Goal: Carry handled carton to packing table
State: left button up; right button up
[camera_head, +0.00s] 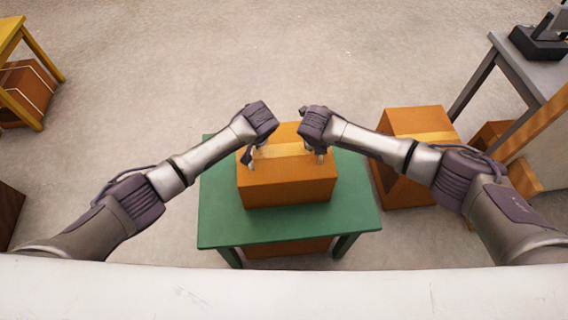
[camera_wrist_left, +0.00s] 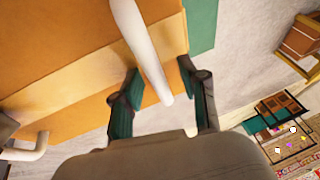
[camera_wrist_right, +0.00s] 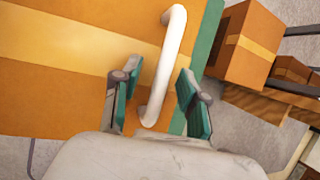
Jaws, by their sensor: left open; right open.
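The handled carton (camera_head: 288,185) is an orange-brown box with a paler tape band, standing on a green table (camera_head: 350,215). It has a white handle near each side of its top. My left gripper (camera_head: 248,158) is at the left handle, and my right gripper (camera_head: 322,155) is at the right handle. In the left wrist view the open fingers stand on both sides of the white left handle (camera_wrist_left: 143,50). In the right wrist view the open fingers stand on both sides of the white right handle (camera_wrist_right: 165,65). Neither gripper is closed on its handle.
Another carton (camera_head: 405,185) stands on the floor right of the green table. A grey table (camera_head: 515,65) with a dark device is at the upper right. A yellow table (camera_head: 12,35) with a box beneath is at the upper left. The floor beyond the green table is clear.

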pick_arm(q)
jog(key=shift+c, duration=0.3)
pick_arm(e)
jog(key=shift+c, duration=0.3)
pick_arm(q)
grip_shut()
pick_arm(e)
grip_shut()
pick_arm(q)
jog(key=shift+w+r, duration=0.1)
jog(key=shift+r, duration=0.1)
pick_arm(e)
jog(key=shift+w+r, duration=0.1)
jog(key=shift+r, duration=0.1)
